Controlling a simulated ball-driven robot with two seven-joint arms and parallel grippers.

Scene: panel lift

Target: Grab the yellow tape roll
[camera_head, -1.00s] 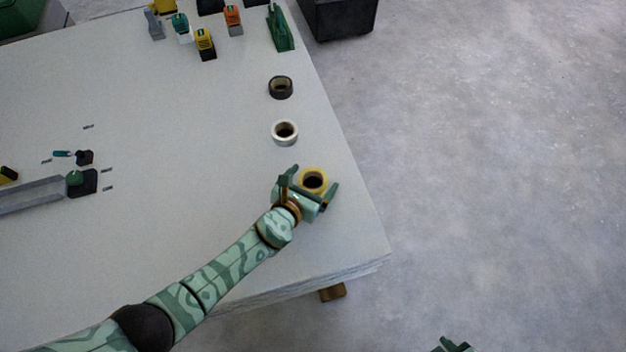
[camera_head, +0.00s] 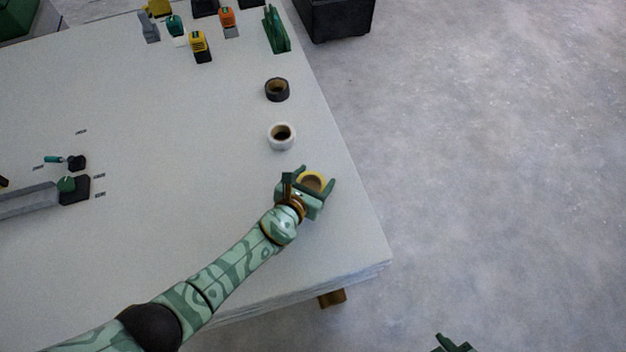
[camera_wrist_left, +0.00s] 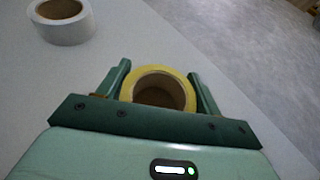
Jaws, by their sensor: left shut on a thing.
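The yellow tape roll (camera_head: 312,181) is near the right edge of the white panel stack (camera_head: 215,120) in the head view. My left gripper (camera_head: 317,178) is shut on it, with one finger on each side of the roll. In the left wrist view the yellow tape roll (camera_wrist_left: 160,78) sits between the two fingers (camera_wrist_left: 160,82), its brown core facing up. I cannot tell whether it is lifted off the panel. Part of my right gripper (camera_head: 453,343) shows at the bottom edge, and its fingertips are not clear.
A white tape roll (camera_head: 281,136) and a black tape roll (camera_head: 277,90) stand farther back in a line. Several tools, including a yellow and black one (camera_head: 200,45), are at the back. A black bin (camera_head: 335,18) stands on the floor. The panel's middle is clear.

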